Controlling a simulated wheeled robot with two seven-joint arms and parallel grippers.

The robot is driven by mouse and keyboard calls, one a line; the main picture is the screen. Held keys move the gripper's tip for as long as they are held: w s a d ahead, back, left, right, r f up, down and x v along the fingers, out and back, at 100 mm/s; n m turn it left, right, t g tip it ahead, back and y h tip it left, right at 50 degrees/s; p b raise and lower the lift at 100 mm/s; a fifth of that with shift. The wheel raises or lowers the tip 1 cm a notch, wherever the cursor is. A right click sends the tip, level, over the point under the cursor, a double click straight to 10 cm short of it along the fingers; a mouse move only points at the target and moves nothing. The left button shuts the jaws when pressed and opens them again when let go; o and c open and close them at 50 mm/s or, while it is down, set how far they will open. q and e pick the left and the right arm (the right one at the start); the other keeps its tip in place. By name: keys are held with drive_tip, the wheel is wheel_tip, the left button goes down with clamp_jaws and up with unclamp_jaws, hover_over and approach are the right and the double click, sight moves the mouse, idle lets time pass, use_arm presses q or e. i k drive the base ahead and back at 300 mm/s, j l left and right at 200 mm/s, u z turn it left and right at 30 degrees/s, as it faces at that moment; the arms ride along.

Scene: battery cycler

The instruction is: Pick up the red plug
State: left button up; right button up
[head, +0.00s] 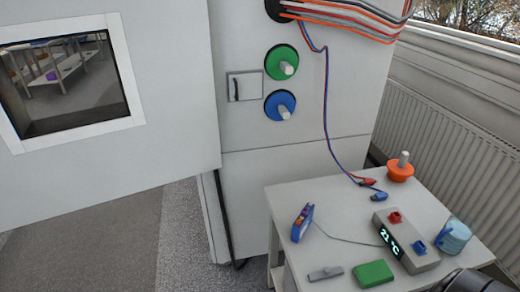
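The red plug (367,181) lies at the end of a red cable near the back edge of the small white table (285,205). A blue plug (378,196) lies just in front of it, on the blue cable. Both cables (325,110) hang down from the cabinet's upper part. A grey device with a lit display (391,243) stands on the table, with a red socket (395,217) and a blue socket (418,246) on top. Neither of my grippers is in view. A dark rounded part, which seems to be my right arm, shows at the bottom right corner.
An orange knob-like piece (400,172) sits at the table's back corner. A clear container with blue contents (455,236), a green block (373,273), a grey piece (325,273) and a blue-red handheld tool (302,222) are also on the table. The open cabinet door (170,100) fills the left.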

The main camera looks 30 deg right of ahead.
sight(369, 182)
drive_tip(key=z, duration=1.85)
drive_tip(key=u, duration=0.45)
drive_tip(key=i+l+u, duration=0.1)
drive_tip(key=l+u, duration=1.1)
drive_tip(key=k+l+u, duration=0.1)
drive_tip(key=l+u, duration=0.25)
drive_tip(key=l, duration=0.2)
